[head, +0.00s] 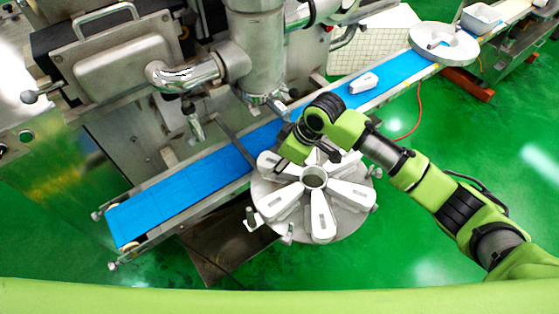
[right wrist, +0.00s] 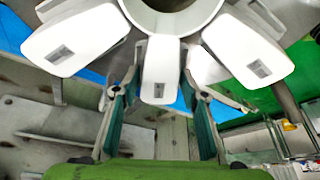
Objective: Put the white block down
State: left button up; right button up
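Several white blocks (head: 321,215) lie like spokes on a round grey plate (head: 345,228) around a central ring (head: 314,178). My right gripper (head: 285,155) is over the back left of this plate, its fingers largely hidden in the head view. In the right wrist view, one white block (right wrist: 160,68) lies between the two fingers of my right gripper (right wrist: 162,60). Whether the fingers press on it cannot be told. Neighbouring white blocks lie on either side of it. Another white block (head: 363,83) lies on the blue conveyor belt (head: 180,197). My left gripper is not in view.
The conveyor runs behind the plate from lower left to upper right, under the machine's metal nozzle column (head: 258,50). A round grey disc (head: 445,43) stands at the belt's far end.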

jog(key=shift+o, duration=0.4)
jog(key=shift+r, duration=0.2)
jog(key=b+v, duration=0.1)
jog(key=v, duration=1.1)
jog(key=shift+b, duration=0.3)
jog(key=shift+s+f, duration=0.1)
